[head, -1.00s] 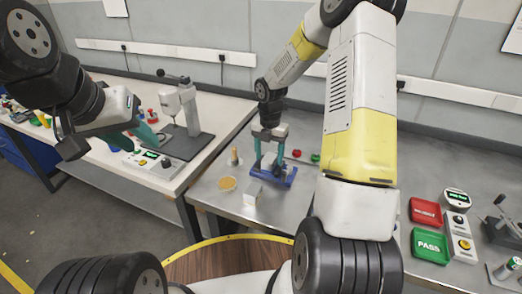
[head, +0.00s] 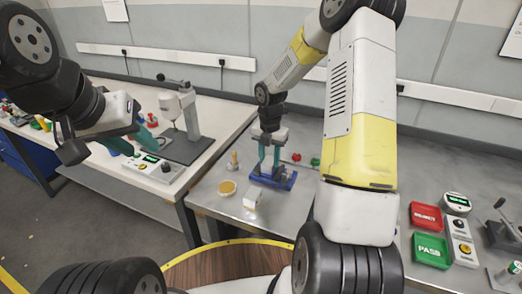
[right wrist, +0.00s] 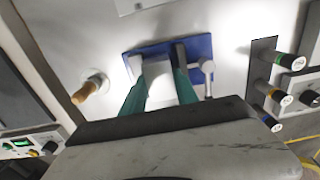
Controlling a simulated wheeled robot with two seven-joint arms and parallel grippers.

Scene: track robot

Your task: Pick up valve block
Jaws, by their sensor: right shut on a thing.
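The valve block (right wrist: 158,72) appears as a pale block between my right fingertips in the right wrist view, over a blue base (right wrist: 200,48). In the head view the blue base (head: 284,182) lies on the grey bench, and the block between the fingers is too small to make out. My right gripper (head: 269,166) points down at the base and is shut on the block. It still sits low at the base, with no clear gap below. My left gripper (head: 140,146) is over the left bench with its teal fingers apart and empty.
A wooden-handled peg (right wrist: 84,93) stands left of the base. Red (head: 425,216) and green (head: 431,248) trays are at the right.

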